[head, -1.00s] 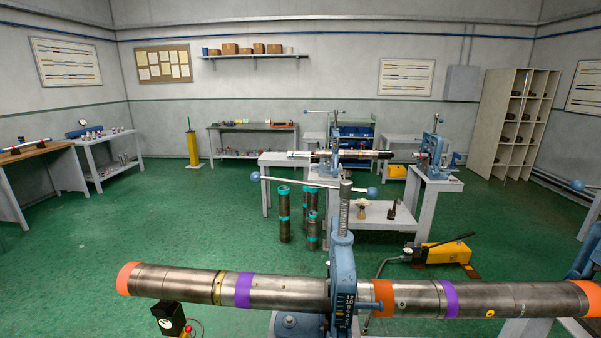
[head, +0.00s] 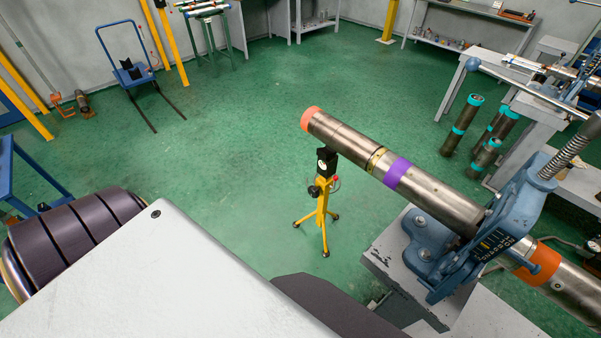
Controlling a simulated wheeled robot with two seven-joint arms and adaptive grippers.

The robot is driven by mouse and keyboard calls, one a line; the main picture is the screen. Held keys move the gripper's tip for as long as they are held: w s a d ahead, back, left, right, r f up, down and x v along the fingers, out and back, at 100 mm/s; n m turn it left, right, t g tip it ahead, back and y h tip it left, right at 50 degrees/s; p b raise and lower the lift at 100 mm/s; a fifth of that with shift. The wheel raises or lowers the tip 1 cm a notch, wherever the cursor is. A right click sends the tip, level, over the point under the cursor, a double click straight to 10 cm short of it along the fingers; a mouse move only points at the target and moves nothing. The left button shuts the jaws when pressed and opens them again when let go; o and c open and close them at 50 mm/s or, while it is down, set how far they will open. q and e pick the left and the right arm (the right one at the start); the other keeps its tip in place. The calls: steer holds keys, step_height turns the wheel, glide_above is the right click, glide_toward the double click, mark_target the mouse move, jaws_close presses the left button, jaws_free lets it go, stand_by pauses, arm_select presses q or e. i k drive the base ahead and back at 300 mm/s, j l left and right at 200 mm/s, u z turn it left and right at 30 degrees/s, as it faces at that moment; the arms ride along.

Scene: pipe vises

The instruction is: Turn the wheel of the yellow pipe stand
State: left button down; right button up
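The yellow pipe stand (head: 322,202) is a tripod on the green floor near the middle of the head view. Its legs are spread and its black head (head: 326,161) sits under the left part of a long steel pipe (head: 335,132). A small black knob or wheel (head: 314,191) shows on the left side of its post. A small red part shows on its right. The pipe has an orange end and a purple band. Neither of my grippers is in view, and no gripper is seen near the stand.
A blue pipe vise (head: 425,240) clamps the pipe on a grey bench (head: 398,285) to the right of the stand. Several dark pipes with teal bands stand farther right. A blue hand cart (head: 130,74) stands at the back left. The floor left of the stand is clear.

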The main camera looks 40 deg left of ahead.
mark_target(314, 192)
steer(key=u, duration=1.05)
